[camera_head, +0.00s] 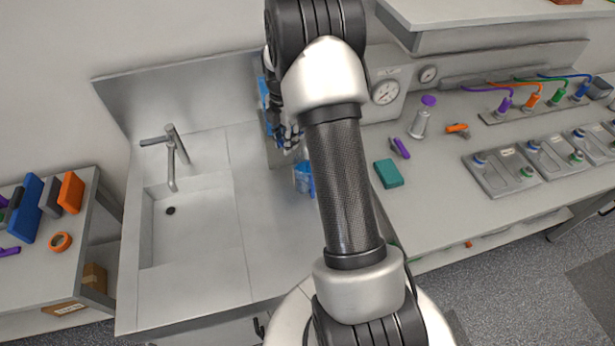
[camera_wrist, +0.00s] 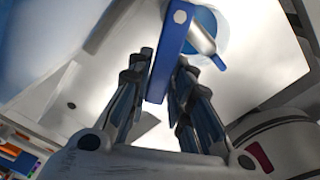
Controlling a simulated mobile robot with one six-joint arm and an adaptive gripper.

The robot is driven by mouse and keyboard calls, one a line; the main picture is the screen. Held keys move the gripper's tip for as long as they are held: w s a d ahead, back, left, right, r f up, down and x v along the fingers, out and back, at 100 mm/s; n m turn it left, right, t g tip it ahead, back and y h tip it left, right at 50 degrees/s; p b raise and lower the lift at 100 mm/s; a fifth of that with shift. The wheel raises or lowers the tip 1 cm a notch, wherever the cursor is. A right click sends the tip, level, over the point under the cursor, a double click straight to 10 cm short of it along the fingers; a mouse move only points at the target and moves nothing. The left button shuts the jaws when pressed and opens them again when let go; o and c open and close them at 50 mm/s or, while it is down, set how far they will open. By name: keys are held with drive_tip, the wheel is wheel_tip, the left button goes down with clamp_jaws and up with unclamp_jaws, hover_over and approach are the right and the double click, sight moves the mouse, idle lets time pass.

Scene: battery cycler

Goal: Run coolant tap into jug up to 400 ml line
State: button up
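My gripper (camera_head: 287,138) is in front of the coolant unit, high above the bench and partly behind my arm. In the wrist view my gripper (camera_wrist: 164,64) has its fingers apart, one on each side of a blue bar-shaped lever (camera_wrist: 171,45). I cannot tell whether either finger touches it. A silver cylindrical part (camera_wrist: 201,38) lies beside the lever. The jug (camera_head: 302,180), with blue in or on it and a blue handle, stands on the bench below my gripper, partly hidden by my arm. Its 400 ml line and liquid level cannot be read.
A steel sink with a faucet (camera_head: 172,158) is at left. A grey unit with a dial gauge (camera_head: 386,92) stands behind my arm. Battery trays (camera_head: 500,172) are farther right.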

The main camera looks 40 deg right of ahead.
idle(0.4)
drive_tip(key=w+m, duration=0.1)
drive_tip(key=m, duration=0.1)
drive_tip(key=w+m, duration=0.1)
drive_tip(key=m, duration=0.1)
drive_tip(key=w+m+p, duration=0.1)
drive_tip(key=shift+d+m, duration=0.25)
drive_tip(key=shift+m, duration=0.15)
drive_tip(key=shift+w+d, duration=0.1)
drive_tip(key=shift+w, duration=0.15)
drive_tip(key=shift+o, duration=0.2)
drive_tip(key=shift+o, duration=1)
drive_tip(key=shift+r, duration=0.1)
drive_tip(key=shift+w, duration=0.1)
